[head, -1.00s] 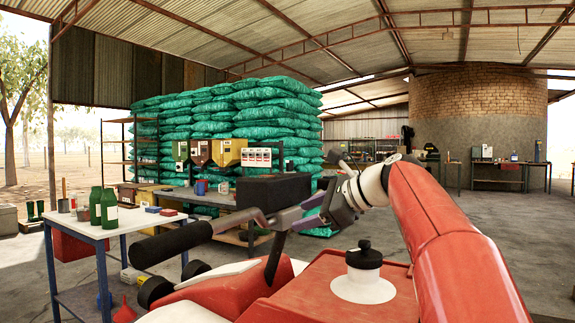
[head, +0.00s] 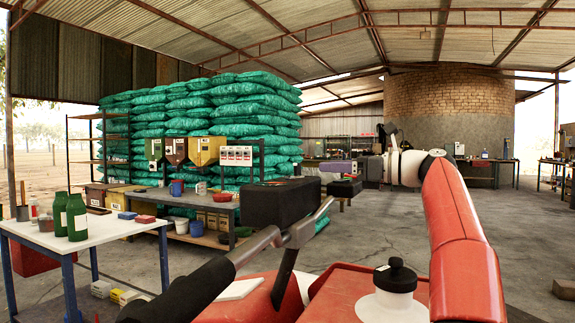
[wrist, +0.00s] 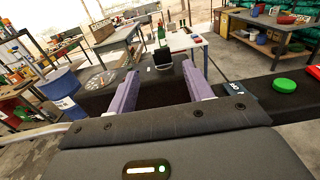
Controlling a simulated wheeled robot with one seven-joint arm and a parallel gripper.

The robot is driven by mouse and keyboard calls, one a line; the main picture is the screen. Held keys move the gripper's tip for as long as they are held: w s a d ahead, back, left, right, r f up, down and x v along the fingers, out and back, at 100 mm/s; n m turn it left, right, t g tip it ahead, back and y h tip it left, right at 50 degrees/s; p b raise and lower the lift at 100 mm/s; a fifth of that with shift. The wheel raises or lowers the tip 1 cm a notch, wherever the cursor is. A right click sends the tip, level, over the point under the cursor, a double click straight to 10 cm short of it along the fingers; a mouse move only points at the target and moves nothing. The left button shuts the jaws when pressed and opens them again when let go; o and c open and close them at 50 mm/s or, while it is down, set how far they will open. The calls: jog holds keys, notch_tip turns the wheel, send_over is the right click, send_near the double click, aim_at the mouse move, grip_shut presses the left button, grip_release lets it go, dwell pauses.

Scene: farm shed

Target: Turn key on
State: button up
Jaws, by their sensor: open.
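A black control box (head: 280,202) sits by the handlebar in the head view. Its dark top fills the middle of the wrist view, with a round dial (wrist: 101,80) at the left and a green button (wrist: 285,85) and a red button (wrist: 314,71) at the right. A small black upright tab (wrist: 163,60), which looks like the key, shows between my finger ends; whether they touch it I cannot tell. My gripper (head: 326,177) is open, just right of the box, and its purple fingers also show in the wrist view (wrist: 159,75). No key is visible in the head view.
The handlebar (head: 190,288) crosses below the box. A white table (head: 90,235) with green bottles (head: 76,217) stands at left. A workbench (head: 175,205) and stacked green sacks (head: 235,108) are behind. Concrete floor is open on the right.

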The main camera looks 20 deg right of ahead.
aim_at(299, 165)
jog(key=x, duration=0.8)
jog(key=shift+w+d, duration=0.1)
jog(key=c, duration=1)
